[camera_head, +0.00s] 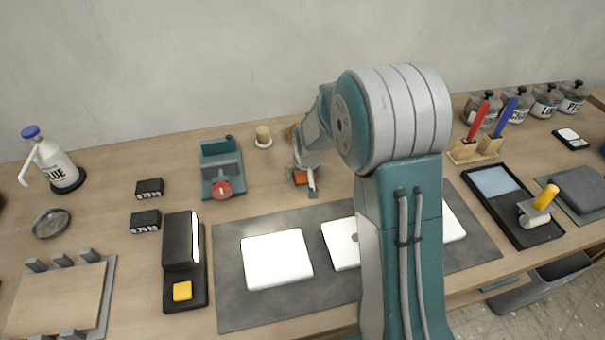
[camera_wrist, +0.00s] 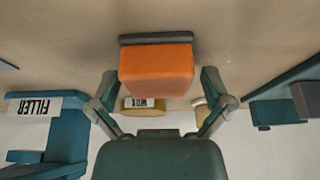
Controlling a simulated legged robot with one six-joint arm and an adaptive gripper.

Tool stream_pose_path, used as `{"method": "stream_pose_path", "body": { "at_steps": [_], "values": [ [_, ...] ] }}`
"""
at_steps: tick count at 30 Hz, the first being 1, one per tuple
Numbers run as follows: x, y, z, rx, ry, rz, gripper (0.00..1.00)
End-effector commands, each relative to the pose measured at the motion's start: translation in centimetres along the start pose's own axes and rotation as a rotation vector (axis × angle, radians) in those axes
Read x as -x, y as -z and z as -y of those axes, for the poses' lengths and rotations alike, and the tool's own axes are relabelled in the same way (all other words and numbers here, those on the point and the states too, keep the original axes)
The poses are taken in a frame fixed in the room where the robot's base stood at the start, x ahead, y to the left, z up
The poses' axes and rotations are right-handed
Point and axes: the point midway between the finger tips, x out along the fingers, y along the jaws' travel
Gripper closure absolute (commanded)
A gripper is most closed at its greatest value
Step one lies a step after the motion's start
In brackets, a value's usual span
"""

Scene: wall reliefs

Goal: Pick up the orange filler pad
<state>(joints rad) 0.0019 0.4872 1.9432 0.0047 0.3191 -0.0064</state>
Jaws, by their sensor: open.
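The orange filler pad (camera_wrist: 156,72) is a block with rounded edges, seen close up in the wrist view against a dark grey strip (camera_wrist: 157,39). In the head view only a small piece of the orange pad (camera_head: 300,177) shows beside my gripper (camera_head: 306,181), at the back of the table. My gripper (camera_wrist: 159,82) is open in the wrist view. One finger is on each side of the pad, with a small gap visible at the right; contact on the left is unclear. The pad's far side is hidden.
A teal holder labelled FILLER (camera_wrist: 42,108) and a yellowish item labelled WAX (camera_wrist: 142,104) show in the wrist view. In the head view, a teal device with a red knob (camera_head: 221,170) and a small wooden knob (camera_head: 263,136) stand nearby. White tiles (camera_head: 277,259) lie on a grey mat (camera_head: 225,300).

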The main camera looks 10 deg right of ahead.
Motion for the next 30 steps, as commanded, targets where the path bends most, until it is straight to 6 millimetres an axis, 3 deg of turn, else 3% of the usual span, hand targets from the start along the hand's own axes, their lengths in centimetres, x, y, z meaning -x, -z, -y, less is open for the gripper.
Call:
{"method": "stream_pose_path", "body": {
  "at_steps": [7,8,12,13,23,30],
  "values": [
    [-0.2,0.0,0.1,0.000,-0.001,-0.002,0.00],
    [-0.2,0.0,0.1,0.000,-0.001,-0.001,0.09],
    [-0.2,0.0,0.1,0.000,-0.001,-0.001,0.71],
    [-0.2,0.0,0.1,0.000,-0.001,-0.001,0.77],
    [-0.2,0.1,0.1,0.000,0.000,-0.001,0.77],
    [1.6,0.9,0.1,0.000,-0.001,-0.004,0.77]
  ]
}}
